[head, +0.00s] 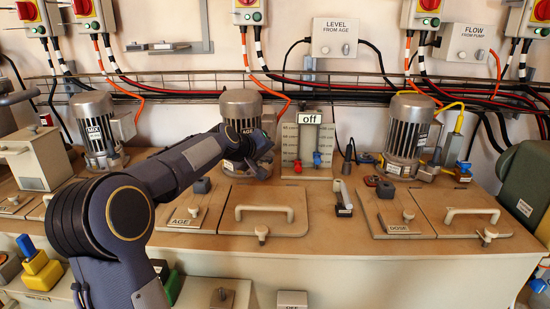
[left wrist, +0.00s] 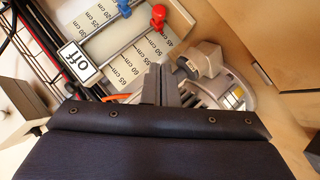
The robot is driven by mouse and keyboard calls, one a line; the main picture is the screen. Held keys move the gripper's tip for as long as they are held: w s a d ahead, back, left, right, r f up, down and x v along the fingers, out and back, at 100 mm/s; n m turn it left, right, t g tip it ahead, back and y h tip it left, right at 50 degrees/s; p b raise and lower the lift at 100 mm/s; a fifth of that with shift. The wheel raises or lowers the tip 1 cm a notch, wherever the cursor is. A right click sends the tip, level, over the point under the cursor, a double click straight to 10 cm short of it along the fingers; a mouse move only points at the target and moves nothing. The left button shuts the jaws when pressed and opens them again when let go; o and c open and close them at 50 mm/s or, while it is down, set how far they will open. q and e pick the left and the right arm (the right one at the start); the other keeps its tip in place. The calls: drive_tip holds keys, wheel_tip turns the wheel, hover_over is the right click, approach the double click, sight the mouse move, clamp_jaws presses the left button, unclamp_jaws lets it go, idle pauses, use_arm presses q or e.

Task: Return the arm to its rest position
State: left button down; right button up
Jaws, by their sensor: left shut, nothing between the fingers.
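My left arm (head: 120,205) rises from the lower left in the head view and reaches over the bench toward the AGE motor (head: 240,108). Its dark wrist covers part of that motor's lower body, and the fingers are hard to make out there. In the left wrist view my left gripper (left wrist: 161,78) is shut and empty. The grey motor (left wrist: 215,85) shows beside and behind the fingers; I cannot tell whether they touch it. My right gripper is in neither view.
The level panel with its "off" sign (head: 310,118) and red and blue sliders stands right of the AGE motor. Lidded hatches with handles (head: 264,210) line the bench top. The DOSE motor (head: 408,130) stands further right. Cables (head: 330,85) run along the back wall.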

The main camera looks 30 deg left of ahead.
use_arm(q)
drive_tip(key=shift+v, duration=0.8)
drive_tip(key=s+d+f+m+g+h, duration=0.2)
drive_tip(key=s+d+m, duration=0.2)
drive_tip(key=s+d, duration=0.95)
drive_tip(key=s+d+f+m+g+h, duration=0.1)
drive_tip(key=s+d+f+m, duration=0.1)
drive_tip(key=s+d+f, duration=0.4)
drive_tip(key=s+d+f+m+g, duration=0.1)
drive_tip(key=s+f+m+g, duration=0.15)
drive_tip(key=s, duration=0.55)
drive_tip(key=s+d+f+m+g+h, duration=0.1)
drive_tip(key=s+d+f, duration=0.35)
drive_tip(key=s, duration=0.35)
wheel_tip(320, 180, up, 17)
drive_tip(key=p, duration=1.7)
drive_tip(key=shift+w+a+f, duration=0.2)
drive_tip(key=shift+w, duration=0.1)
